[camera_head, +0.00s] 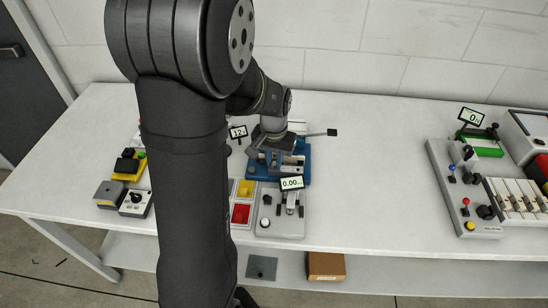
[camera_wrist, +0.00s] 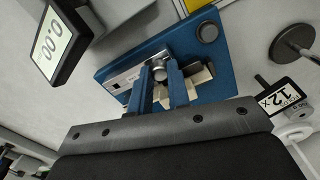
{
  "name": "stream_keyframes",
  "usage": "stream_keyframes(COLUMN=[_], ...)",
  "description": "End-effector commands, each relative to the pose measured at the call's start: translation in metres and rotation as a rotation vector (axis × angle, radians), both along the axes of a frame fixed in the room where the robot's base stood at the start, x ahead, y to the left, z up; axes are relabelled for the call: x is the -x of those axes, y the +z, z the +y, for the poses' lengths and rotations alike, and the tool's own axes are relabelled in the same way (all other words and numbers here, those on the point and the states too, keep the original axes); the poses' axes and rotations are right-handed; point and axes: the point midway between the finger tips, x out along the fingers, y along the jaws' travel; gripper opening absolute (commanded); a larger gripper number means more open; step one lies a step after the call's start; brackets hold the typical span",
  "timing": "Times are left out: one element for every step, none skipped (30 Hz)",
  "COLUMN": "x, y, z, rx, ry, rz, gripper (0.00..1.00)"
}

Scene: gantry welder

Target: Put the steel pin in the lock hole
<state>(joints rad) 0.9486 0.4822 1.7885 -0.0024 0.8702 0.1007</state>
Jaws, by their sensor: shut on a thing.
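My gripper (camera_wrist: 158,78) points down over a blue fixture (camera_wrist: 226,72) in the wrist view, its two fingers shut on a small silver round piece (camera_wrist: 159,71) that looks like the steel pin. In the head view my gripper (camera_head: 272,146) is at the blue fixture (camera_head: 262,179), which carries grey metal blocks. The fingers hide most of the pin. I cannot make out the lock hole, nor tell whether the pin is in it or above it.
A grey panel (camera_head: 268,224) with a 0.00 display (camera_head: 291,183) stands in front of the fixture. Left of it are yellow and red squares (camera_head: 241,213). A lever with a black knob (camera_head: 332,132) sticks out right. The table's middle right (camera_head: 375,170) is clear.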

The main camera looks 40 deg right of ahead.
Motion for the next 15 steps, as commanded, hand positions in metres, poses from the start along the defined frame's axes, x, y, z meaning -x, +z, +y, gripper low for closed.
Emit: stream_keyframes(x=[0.0001,0.0001,0.0001,0.0001,0.0001,0.0001,0.0001,0.0001,0.0002,0.0002,0.0002,0.0002,0.0002,0.0002,0.0002], y=[-0.0005,-0.0006,-0.0006,-0.0006,-0.0006,-0.0006,-0.0006,-0.0006,-0.0008,-0.0008,-0.0008,-0.0008,-0.0008,-0.0008,-0.0008], z=[0.0001,0.0001,0.0001,0.0001,0.0001,0.0001,0.0001,0.0002,0.0003,0.0003,0.0003,0.0003,0.0003,0.0003,0.0003], rx=[0.0,0.0,0.0,0.0,0.0,0.0,0.0,0.0,-0.001,0.0,0.0,0.0,0.0,0.0,0.0], ry=[0.0,0.0,0.0,0.0,0.0,0.0,0.0,0.0,0.0,0.0,0.0,0.0,0.0,0.0,0.0], rz=[0.0,0.0,0.0,0.0,0.0,0.0,0.0,0.0,0.0,0.0,0.0,0.0,0.0,0.0,0.0], gripper=[0.0,0.0,0.0,0.0,0.0,0.0,0.0,0.0,0.0,0.0,0.0,0.0,0.0,0.22,0.3])
